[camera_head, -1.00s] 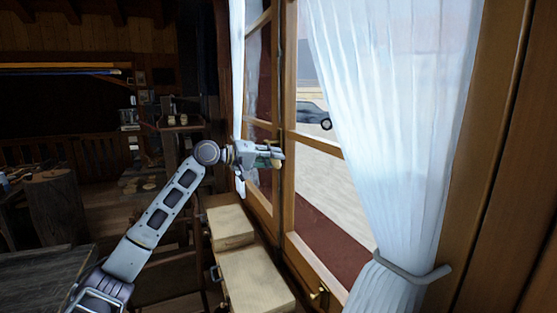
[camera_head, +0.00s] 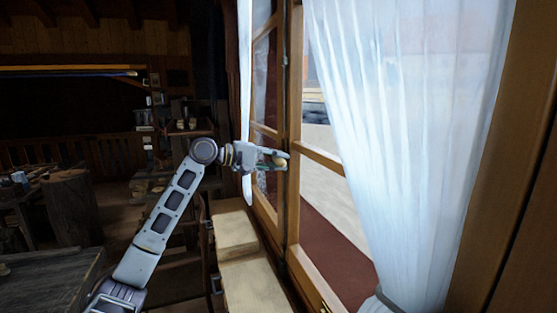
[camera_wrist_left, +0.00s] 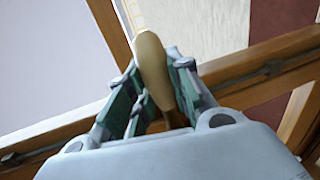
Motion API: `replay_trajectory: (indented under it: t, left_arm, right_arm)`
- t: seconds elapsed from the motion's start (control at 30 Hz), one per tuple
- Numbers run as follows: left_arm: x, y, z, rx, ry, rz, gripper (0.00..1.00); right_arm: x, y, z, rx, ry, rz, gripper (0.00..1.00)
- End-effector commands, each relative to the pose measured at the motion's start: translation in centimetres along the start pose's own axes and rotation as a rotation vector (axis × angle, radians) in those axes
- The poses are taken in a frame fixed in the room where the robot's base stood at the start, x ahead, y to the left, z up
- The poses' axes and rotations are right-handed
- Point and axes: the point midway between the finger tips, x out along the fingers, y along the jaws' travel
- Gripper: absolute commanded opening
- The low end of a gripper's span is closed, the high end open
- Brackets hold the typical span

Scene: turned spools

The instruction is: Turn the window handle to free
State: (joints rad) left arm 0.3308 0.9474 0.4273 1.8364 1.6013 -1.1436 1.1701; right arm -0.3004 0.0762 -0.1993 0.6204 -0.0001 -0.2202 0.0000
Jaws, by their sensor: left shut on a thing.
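The window (camera_head: 292,130) has a wooden frame with glass panes and stands to the right of my left arm. My left gripper (camera_head: 278,162) is at the middle stile of the window. In the left wrist view, its green-padded fingers (camera_wrist_left: 155,95) are shut on the window handle (camera_wrist_left: 152,62), a pale tan, rounded grip. The handle's upper end sticks out beyond the fingers, and its lower part is partly hidden between them. In the head view the gripper mostly covers the handle. My right gripper is not in view.
A white curtain (camera_head: 400,130) hangs at the right, and a narrow one (camera_head: 246,90) at the left of the window. Pale boxes (camera_head: 238,240) stand below the window. A dark table (camera_head: 45,285) is at the lower left, with a wooden stump (camera_head: 70,195) behind it.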

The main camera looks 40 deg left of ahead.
Motion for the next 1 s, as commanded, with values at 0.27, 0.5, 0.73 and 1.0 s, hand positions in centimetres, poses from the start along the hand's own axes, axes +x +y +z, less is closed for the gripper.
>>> replay_trajectory:
  t: [0.27, 0.5, 0.73, 1.0]
  left_arm:
    - [-0.17, 0.25, -0.12, -0.011, 0.002, 0.007, 0.0]
    - [-0.19, 0.29, -0.12, -0.01, 0.002, 0.008, 0.31]
    - [-0.11, 0.17, -0.05, -0.009, 0.0, 0.005, 0.43]
    - [-0.19, 0.12, -0.02, -0.008, -0.001, 0.004, 0.43]
  right_arm:
    - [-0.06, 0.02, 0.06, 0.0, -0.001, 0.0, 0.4]
    - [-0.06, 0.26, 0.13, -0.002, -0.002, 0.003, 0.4]
    - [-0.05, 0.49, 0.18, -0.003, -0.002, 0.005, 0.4]
    - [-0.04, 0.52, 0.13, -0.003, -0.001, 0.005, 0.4]
